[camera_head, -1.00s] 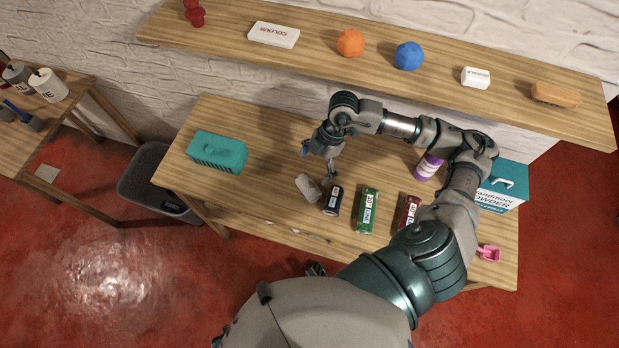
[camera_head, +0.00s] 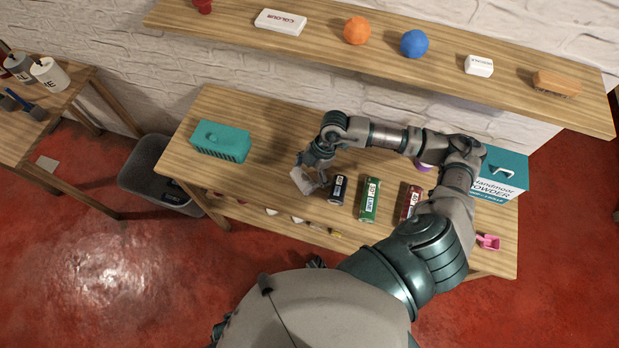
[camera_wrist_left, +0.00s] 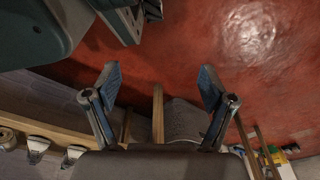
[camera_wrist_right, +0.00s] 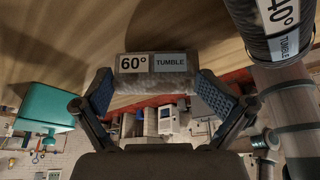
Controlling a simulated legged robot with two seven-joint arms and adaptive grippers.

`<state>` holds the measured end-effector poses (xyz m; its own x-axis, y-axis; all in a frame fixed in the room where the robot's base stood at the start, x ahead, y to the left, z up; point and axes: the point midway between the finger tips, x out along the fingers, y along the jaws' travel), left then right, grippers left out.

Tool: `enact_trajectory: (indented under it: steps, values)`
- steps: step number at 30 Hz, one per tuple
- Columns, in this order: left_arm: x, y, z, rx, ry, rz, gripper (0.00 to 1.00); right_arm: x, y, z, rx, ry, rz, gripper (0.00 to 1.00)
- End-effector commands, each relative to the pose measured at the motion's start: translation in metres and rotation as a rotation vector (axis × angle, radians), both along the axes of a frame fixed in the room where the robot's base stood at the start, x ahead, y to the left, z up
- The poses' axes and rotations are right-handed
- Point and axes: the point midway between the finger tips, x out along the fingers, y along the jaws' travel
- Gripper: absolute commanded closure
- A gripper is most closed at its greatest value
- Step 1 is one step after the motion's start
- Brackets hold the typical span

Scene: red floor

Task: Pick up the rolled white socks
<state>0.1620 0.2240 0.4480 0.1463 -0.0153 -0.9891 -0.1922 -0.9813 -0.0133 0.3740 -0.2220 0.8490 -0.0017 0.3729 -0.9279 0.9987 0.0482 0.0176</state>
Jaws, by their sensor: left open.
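The rolled white socks (camera_head: 302,181), a pale grey-white roll, are at the tip of my right gripper (camera_head: 313,176), over the front part of the table. In the right wrist view the roll (camera_wrist_right: 153,84) carries a label reading 60° TUMBLE. It sits between the two blue-padded fingertips of my right gripper (camera_wrist_right: 158,92), which press on its sides. Whether the roll is clear of the table is hard to tell. My left gripper (camera_wrist_left: 160,85) shows in its wrist view with its fingers wide apart and empty, with red floor beyond.
A teal basket (camera_head: 221,141) is at the left; a powder box (camera_head: 500,178) is at the right. Bare tabletop lies between basket and socks.

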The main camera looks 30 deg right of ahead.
Motion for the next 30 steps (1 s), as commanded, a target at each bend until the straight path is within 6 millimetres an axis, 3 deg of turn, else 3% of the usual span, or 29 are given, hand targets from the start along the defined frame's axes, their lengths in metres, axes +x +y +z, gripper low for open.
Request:
enact_trajectory:
  steps: [1,3,7,9,10,12,13,16,18,24,30]
  values:
    - [-0.001,0.003,-0.003,0.003,0.002,0.0,0.17,-0.007,0.0,-0.014,0.001,0.024,0.003,0.21]
    - [-0.001,0.004,-0.003,0.005,0.002,0.003,0.17,-0.007,-0.002,-0.014,0.002,0.023,0.003,0.39]
    - [-0.001,0.0,-0.003,-0.001,0.002,0.003,0.17,-0.006,-0.005,-0.015,-0.001,0.024,0.003,0.39]
    - [-0.001,-0.004,-0.003,-0.006,0.001,0.002,0.17,-0.006,-0.006,-0.015,-0.004,0.023,0.003,0.5]
    - [-0.001,-0.006,-0.003,-0.008,0.002,0.002,0.17,-0.006,-0.006,-0.014,-0.005,0.023,0.003,0.5]
    - [0.0,-0.009,-0.002,-0.013,-0.003,0.0,0.17,-0.006,-0.006,-0.008,-0.007,0.023,0.002,0.65]
    - [0.0,-0.01,-0.002,-0.015,-0.004,0.0,0.17,-0.006,-0.005,-0.004,-0.008,0.022,0.003,0.65]
    - [-0.003,-0.012,-0.003,-0.017,-0.004,-0.001,0.17,-0.007,-0.004,0.016,-0.008,0.021,0.004,0.78]
    - [-0.006,-0.01,-0.006,-0.015,0.0,-0.001,0.17,-0.006,-0.004,0.033,-0.005,0.018,0.003,1.0]
    - [-0.009,-0.007,-0.013,-0.013,-0.003,-0.002,0.17,-0.006,-0.002,0.075,-0.004,0.015,0.003,1.0]
    - [-0.016,-0.004,-0.018,-0.008,0.003,-0.002,0.17,-0.006,-0.001,0.092,-0.001,0.015,0.003,1.0]
